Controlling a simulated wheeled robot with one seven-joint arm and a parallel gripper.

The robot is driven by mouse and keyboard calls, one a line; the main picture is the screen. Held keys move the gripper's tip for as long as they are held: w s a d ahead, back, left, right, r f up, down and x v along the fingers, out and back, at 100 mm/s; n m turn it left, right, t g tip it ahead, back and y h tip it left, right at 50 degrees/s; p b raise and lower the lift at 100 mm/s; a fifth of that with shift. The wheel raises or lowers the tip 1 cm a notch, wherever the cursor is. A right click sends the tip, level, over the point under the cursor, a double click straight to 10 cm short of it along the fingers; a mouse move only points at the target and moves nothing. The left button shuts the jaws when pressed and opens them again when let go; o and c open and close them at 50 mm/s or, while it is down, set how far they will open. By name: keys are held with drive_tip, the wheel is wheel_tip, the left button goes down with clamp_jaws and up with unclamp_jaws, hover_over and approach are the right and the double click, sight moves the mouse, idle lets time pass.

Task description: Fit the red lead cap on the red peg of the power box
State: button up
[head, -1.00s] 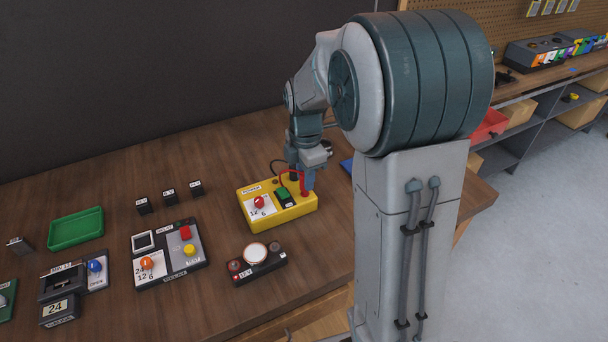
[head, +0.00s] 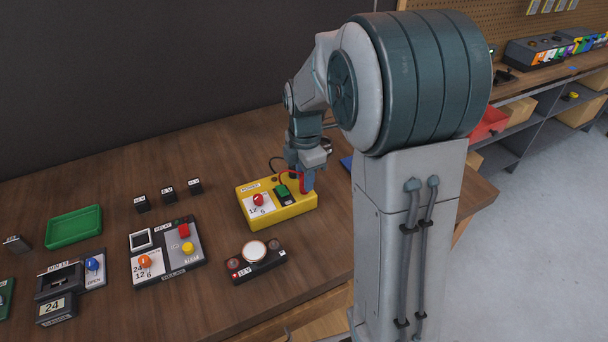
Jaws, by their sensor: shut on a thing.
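The yellow power box (head: 286,213) sits on the wooden bench, with a red knob (head: 258,200) over a white dial plate and a green switch (head: 282,191) on its top. My gripper (head: 307,186) points down at the box's right end, shut on the red lead cap. The red lead (head: 291,172) arcs from the back of the box to the gripper. The cap itself is mostly hidden by the fingers. The red peg is hidden too, so I cannot tell whether the cap is on it or just above it.
A relay panel (head: 194,252), a dark module with a round white gauge (head: 254,251), a green tray (head: 75,227) and several small black blocks (head: 167,194) lie to the left. Bare bench lies between them. My arm hides the bench at right.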

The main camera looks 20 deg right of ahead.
drive_tip(key=shift+f, duration=0.35)
drive_tip(key=o, duration=1.5)
drive_tip(key=shift+r, duration=0.1)
drive_tip(key=shift+r+p, duration=2.7)
drive_tip(key=shift+r, duration=1.3)
